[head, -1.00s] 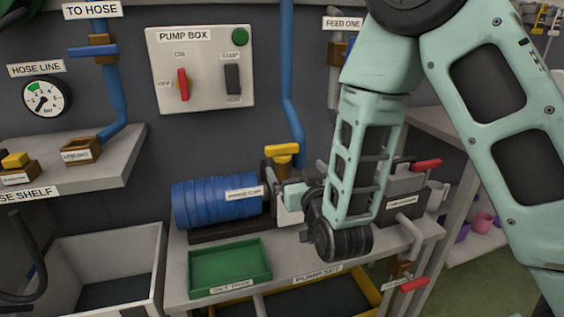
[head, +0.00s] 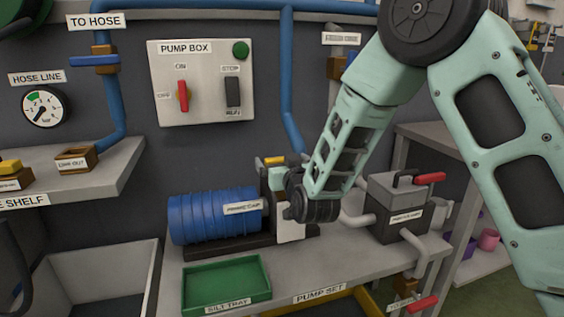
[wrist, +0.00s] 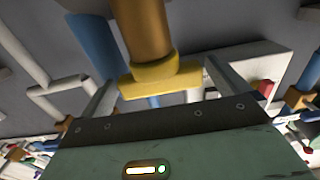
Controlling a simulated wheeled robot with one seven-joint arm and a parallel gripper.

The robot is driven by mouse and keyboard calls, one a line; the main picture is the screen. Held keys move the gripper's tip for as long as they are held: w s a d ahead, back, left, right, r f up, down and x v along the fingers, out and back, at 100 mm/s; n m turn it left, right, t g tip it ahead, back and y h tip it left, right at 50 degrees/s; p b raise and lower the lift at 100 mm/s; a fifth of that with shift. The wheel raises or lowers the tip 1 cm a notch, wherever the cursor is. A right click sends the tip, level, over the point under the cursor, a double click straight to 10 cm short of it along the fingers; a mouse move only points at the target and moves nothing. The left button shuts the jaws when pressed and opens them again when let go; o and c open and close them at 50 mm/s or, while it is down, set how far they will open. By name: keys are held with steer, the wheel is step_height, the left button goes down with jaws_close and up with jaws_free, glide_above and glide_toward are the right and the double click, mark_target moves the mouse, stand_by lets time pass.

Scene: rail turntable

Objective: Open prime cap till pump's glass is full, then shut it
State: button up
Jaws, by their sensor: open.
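The prime cap is a yellow crosspiece (head: 274,160) on top of the pump, beside the blue ribbed motor (head: 212,215). In the wrist view the yellow cap (wrist: 160,78) and its bronze stem fill the middle. My gripper (wrist: 160,88) is open, with one finger on each side of the cap; I cannot tell whether they touch it. In the head view my wrist and gripper partly hide the cap and the pump body.
A green silt tray (head: 226,284) stands on the bench's front edge. A grey box with a red handle (head: 400,205) stands to the right, with pipes around it. The pump box (head: 203,82) and a blue pipe (head: 288,90) are on the wall behind.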

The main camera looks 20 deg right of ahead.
steer(key=shift+w, duration=0.2)
steer(key=c, duration=0.9)
